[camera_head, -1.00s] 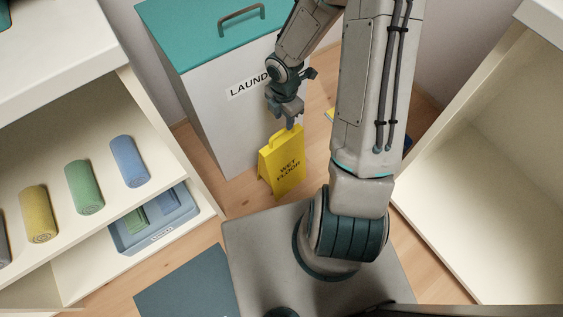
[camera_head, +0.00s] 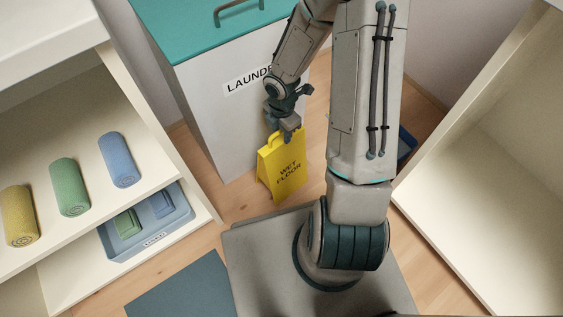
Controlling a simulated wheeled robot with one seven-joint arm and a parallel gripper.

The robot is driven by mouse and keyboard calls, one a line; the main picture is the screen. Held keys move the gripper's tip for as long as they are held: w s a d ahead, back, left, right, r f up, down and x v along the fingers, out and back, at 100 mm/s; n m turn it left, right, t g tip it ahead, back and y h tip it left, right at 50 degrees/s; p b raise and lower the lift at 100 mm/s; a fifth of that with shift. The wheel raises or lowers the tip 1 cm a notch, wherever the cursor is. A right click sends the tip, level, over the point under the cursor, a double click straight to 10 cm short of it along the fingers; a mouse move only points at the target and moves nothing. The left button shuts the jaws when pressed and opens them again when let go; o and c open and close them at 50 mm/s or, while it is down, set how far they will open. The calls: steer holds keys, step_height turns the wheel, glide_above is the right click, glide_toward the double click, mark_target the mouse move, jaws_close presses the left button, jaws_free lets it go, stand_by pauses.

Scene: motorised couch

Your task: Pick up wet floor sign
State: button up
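The yellow wet floor sign (camera_head: 284,169) stands upright on the wooden floor, in front of the laundry bin. It has a handle loop at its top and "WET FLOOR" in dark letters. My gripper (camera_head: 285,134) points down at the top of the sign, with its fingers at or just over the handle. The fingers overlap the handle in this view, so I cannot tell whether they touch it or how far apart they are.
The white laundry bin (camera_head: 216,112) with a teal lid stands right behind the sign. A shelf with rolled towels (camera_head: 70,187) and a blue tray (camera_head: 150,237) is at the left. An empty cream cabinet (camera_head: 490,190) is at the right. A dark mat (camera_head: 182,289) lies in front.

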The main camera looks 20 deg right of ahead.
jaws_close()
stand_by(1.4)
